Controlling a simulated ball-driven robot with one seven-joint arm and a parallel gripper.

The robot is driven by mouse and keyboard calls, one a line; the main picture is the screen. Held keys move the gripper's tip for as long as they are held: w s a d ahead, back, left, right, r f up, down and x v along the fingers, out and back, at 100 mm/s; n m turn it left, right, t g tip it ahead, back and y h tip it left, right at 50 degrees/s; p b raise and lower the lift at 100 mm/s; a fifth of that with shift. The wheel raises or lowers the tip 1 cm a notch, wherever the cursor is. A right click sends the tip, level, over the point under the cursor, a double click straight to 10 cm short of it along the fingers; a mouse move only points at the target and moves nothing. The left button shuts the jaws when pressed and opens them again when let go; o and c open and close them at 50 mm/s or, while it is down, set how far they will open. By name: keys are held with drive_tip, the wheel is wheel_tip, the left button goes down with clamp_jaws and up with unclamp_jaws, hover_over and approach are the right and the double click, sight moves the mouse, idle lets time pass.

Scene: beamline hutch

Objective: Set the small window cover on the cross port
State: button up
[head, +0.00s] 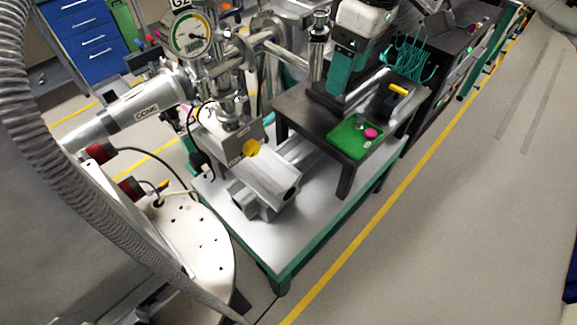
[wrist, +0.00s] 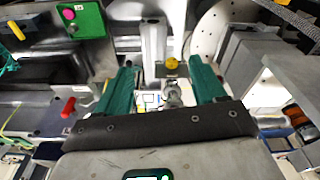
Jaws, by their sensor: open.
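A small pink disc (head: 370,133), which looks like the small window cover, lies on a green tray (head: 345,150) on the dark bench. It also shows at the top left of the wrist view (wrist: 69,14). The metal pipe cross (head: 236,108) stands left of the bench; I cannot tell exactly which opening is the cross port. A yellow round piece (head: 252,148) sits on the grey block below it and shows beyond my fingertips in the wrist view (wrist: 172,63). My gripper (wrist: 163,67) has its teal fingers apart with nothing held, away from the pink disc.
A small silver piece (head: 360,122) is also on the tray. A yellow-handled black item (head: 398,91) stands behind it on the dark bench (head: 300,112). A pressure gauge (head: 190,36) and pipes rise at left. The floor at right is clear.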

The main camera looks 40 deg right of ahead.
drive_tip(key=w+a+f, duration=0.2)
drive_tip(key=a+f, duration=0.2)
drive_tip(key=f, duration=0.7)
drive_tip(key=w+a+f+m, duration=0.1)
drive_tip(key=a+f, duration=0.4)
drive_tip(key=f, duration=0.7)
drive_tip(key=shift+w+a+f+m, duration=0.2)
drive_tip(key=shift+w+a+m, duration=0.1)
drive_tip(key=shift+w, duration=0.35)
drive_tip(key=w+a+r+t+y+b, duration=0.1)
drive_tip(key=w+a+r+t+y, duration=0.2)
drive_tip(key=a, duration=0.4)
drive_tip(key=w+a+r+t+y+b, duration=0.2)
drive_tip(key=w+a+r, duration=0.1)
drive_tip(key=w+a, duration=0.3)
drive_tip(key=s+d+f+m+g+h+b, duration=0.1)
drive_tip(key=s+d+f, duration=0.1)
drive_tip(key=s+f, duration=0.65)
drive_tip(key=s+d+f+m+g+h+b, duration=0.1)
drive_tip(key=s+d+f, duration=0.2)
drive_tip(key=s+f, duration=0.55)
drive_tip(key=s+d+f+g+h, duration=0.3)
drive_tip(key=s+d+f, duration=0.5)
drive_tip(key=s, duration=0.4)
drive_tip(key=shift+s+d+f+g, duration=0.15)
drive_tip(key=shift+d+f+g, duration=0.15)
drive_tip(key=shift+d+f, duration=0.1)
